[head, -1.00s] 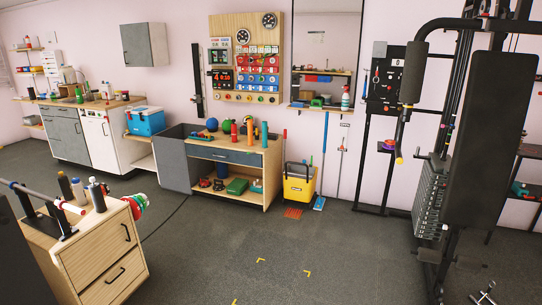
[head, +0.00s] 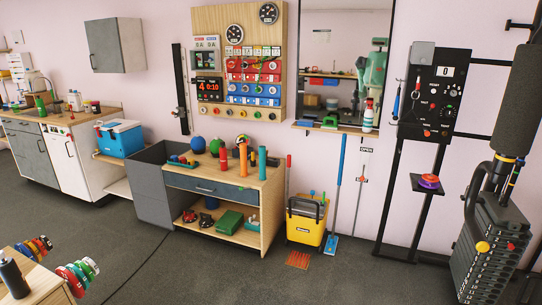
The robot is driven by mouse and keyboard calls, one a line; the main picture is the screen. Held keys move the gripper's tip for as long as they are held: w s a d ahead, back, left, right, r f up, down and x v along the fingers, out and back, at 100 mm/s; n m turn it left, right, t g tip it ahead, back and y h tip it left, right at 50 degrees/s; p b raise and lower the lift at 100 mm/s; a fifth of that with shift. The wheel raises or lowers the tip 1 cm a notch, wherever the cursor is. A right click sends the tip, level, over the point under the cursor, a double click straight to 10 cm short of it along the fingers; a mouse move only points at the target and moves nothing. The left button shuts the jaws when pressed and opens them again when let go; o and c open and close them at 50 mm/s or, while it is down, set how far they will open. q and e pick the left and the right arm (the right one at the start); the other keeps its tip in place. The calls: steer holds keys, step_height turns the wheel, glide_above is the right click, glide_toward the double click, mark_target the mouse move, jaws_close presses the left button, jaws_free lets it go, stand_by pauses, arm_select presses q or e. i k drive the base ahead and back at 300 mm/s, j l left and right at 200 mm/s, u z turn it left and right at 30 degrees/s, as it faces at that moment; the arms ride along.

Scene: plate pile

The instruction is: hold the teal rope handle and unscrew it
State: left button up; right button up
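I cannot make out a teal rope handle with certainty. A slim blue handle (head: 396,104) hangs at the left side of the black wall panel (head: 430,92), and a red one (head: 416,88) hangs beside it. A teal upright cylinder (head: 262,163) stands on the wooden workbench, next to orange ones. A black weight machine (head: 492,250) with a padded roller stands at the far right, cut off by the picture edge. Neither of my grippers is in view.
The wooden workbench (head: 276,188) holds balls and tools. A yellow bucket (head: 305,222) and a blue mop (head: 337,185) stand right of it. A small shelf with a red-and-purple object (head: 429,181) sits below the panel.

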mark_target(263, 172)
steer(key=i+u, duration=0.1)
steer(key=i, duration=0.45)
steer(key=i+l+u, duration=0.15)
steer(key=i, duration=0.45)
steer(key=i+l+u, duration=0.1)
steer(key=i, duration=0.45)
steer(key=i+l, duration=0.4)
steer(key=i, duration=0.2)
steer(key=i+l, duration=0.4)
steer(key=i, duration=0.15)
